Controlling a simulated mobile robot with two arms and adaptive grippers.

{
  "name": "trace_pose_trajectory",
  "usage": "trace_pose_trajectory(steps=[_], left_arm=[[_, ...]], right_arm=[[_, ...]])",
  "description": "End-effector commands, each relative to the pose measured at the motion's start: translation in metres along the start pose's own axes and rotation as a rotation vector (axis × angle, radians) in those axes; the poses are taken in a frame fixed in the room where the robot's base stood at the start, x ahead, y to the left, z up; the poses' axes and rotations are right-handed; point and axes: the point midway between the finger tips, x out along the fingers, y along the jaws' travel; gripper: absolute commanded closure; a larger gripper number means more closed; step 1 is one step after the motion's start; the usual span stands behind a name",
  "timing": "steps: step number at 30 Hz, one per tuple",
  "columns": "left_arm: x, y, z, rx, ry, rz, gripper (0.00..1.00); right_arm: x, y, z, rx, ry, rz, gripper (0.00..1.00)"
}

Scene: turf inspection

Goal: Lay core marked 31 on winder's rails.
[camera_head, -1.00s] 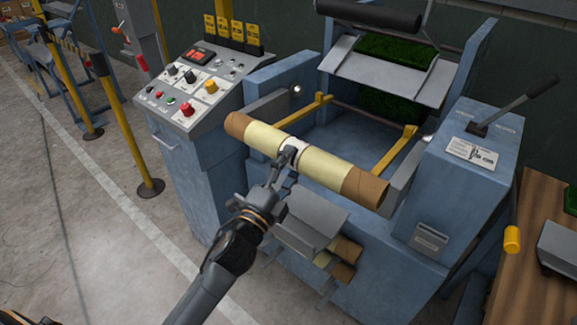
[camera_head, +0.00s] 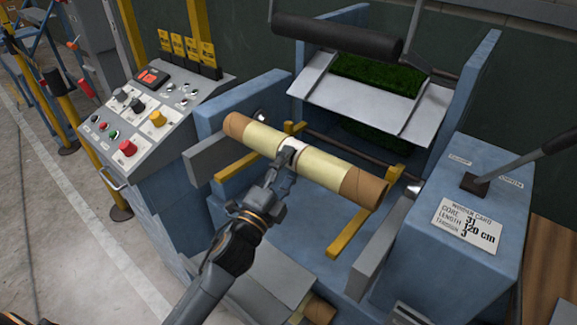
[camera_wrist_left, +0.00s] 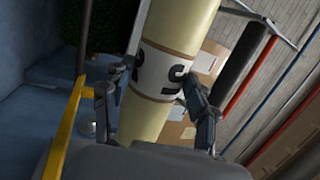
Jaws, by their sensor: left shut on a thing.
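My left gripper (camera_head: 288,155) is shut around the middle of a cardboard core (camera_head: 325,170) with pale yellow wrap and bare brown ends. The core's white label (camera_wrist_left: 165,68) carries dark characters in the left wrist view, partly hidden by the fingers; I cannot read the number surely. The core lies crosswise over the winder (camera_head: 310,205), whose two yellow rails show, the left rail (camera_head: 238,165) partly behind the core and the right rail (camera_head: 350,232) beside its right end. It looks held above them; I cannot tell the gap. My right gripper is not in view.
A control panel (camera_head: 150,110) with knobs and buttons stands left of the rails. A card (camera_head: 467,225) on the right housing reads core 31, length 120 cm. A dark roller (camera_head: 335,35) and a metal plate (camera_head: 370,95) with green turf are behind. A lever (camera_head: 520,160) rises at right.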

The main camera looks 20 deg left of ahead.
Motion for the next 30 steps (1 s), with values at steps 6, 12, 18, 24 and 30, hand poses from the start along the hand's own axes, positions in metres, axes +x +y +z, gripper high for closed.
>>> trace_pose_trajectory(steps=[6, 12, 18, 24, 30], left_arm=[[0.0, -0.002, 0.0, 0.001, 0.001, -0.004, 0.92], [-0.002, 0.001, 0.0, 0.011, 0.001, -0.003, 0.92], [-0.005, 0.015, 0.002, 0.011, 0.001, -0.003, 0.92], [-0.009, 0.034, 0.003, 0.01, 0.002, -0.003, 0.92], [-0.013, 0.052, 0.005, 0.011, 0.001, -0.003, 0.92]], right_arm=[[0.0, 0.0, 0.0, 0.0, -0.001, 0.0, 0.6], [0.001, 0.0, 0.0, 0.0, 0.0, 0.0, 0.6], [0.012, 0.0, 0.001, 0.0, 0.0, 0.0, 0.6], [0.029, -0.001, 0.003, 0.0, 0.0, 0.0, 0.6], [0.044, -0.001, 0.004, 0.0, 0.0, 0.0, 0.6]])
